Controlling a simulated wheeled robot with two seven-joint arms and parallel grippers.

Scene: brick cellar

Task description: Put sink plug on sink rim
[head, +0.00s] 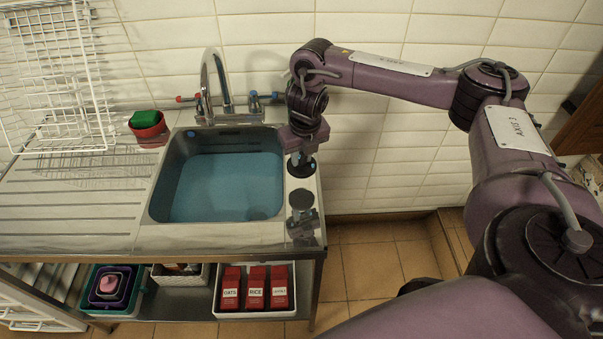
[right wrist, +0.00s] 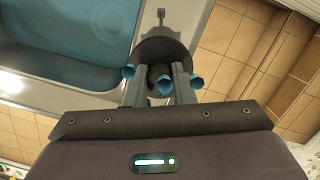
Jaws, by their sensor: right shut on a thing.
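The sink plug (head: 301,166) is a dark round disc, held over the steel rim strip (head: 306,238) on the right side of the sink. My right gripper (head: 300,154) points down and is shut on the plug. A mirrored image of plug and gripper shows lower on the steel, with a gap between, so the plug looks a little above the rim. In the right wrist view the plug (right wrist: 163,42) sits between the fingertips (right wrist: 163,80). The sink (head: 225,180) holds blue water. My left gripper is not in view.
The tap (head: 214,80) stands behind the sink, with a red pot and green sponge (head: 147,126) at its left. A wire rack (head: 60,75) stands over the drainboard (head: 80,195). The floor drops away right of the rim. Red boxes (head: 255,288) sit on the shelf below.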

